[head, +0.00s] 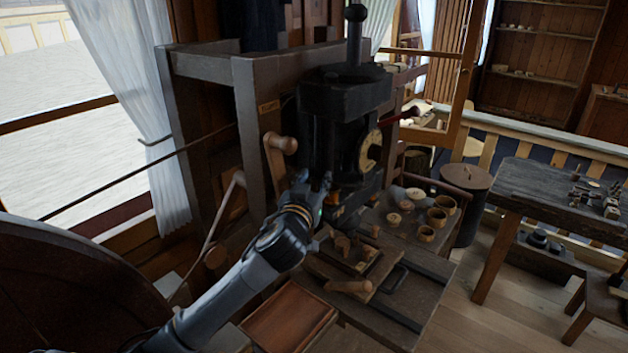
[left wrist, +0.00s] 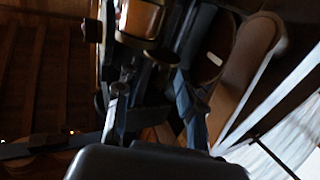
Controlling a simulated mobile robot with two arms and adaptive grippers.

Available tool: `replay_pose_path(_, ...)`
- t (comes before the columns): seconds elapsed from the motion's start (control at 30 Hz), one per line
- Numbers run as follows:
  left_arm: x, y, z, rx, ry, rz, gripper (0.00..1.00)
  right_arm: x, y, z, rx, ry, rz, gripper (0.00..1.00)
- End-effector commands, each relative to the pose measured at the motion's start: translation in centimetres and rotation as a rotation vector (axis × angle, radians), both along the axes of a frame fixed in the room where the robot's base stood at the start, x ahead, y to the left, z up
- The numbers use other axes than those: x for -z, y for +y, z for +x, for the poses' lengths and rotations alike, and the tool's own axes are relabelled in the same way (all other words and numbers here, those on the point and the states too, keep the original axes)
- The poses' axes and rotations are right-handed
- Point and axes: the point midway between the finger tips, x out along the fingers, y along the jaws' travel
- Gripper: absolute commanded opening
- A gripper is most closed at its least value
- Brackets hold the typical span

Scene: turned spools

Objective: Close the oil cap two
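My left gripper (head: 318,190) is in front of the lower part of a black machine (head: 335,105) in the head view. In the left wrist view its two fingers (left wrist: 152,98) stand apart with nothing clearly between them. A brass-coloured round part (left wrist: 142,18) shows beyond the fingertips, apart from them as far as I can see. I cannot tell for sure which part is oil cap two, or whether a cap is open. My right gripper is not in view.
A wooden crank handle (head: 280,145) stands just left of the machine. The bench (head: 405,290) below holds wooden cups (head: 427,233) and a wooden tray (head: 352,262). A grey wooden frame (head: 247,130) stands behind. A dark work table (head: 540,190) is at the right.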

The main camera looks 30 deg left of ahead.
Motion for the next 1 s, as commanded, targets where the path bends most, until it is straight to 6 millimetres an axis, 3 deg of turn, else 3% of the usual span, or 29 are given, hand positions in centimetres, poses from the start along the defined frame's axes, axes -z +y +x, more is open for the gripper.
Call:
replay_pose_path(0.13,0.0,0.0,0.0,0.000,0.000,0.000,0.36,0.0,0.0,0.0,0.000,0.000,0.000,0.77)
replay_pose_path(0.3,0.0,0.0,0.0,0.000,0.000,0.000,0.02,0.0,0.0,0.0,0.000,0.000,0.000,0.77)
replay_pose_path(0.33,0.0,0.0,0.0,0.000,0.000,0.000,0.00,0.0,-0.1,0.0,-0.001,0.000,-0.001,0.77)
replay_pose_path(0.67,0.2,-0.1,0.0,-0.019,0.000,-0.004,0.00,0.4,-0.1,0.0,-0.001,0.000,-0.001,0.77)
replay_pose_path(1.0,0.6,-1.1,0.2,-0.199,-0.002,-0.013,0.00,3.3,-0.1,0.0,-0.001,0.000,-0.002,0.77)
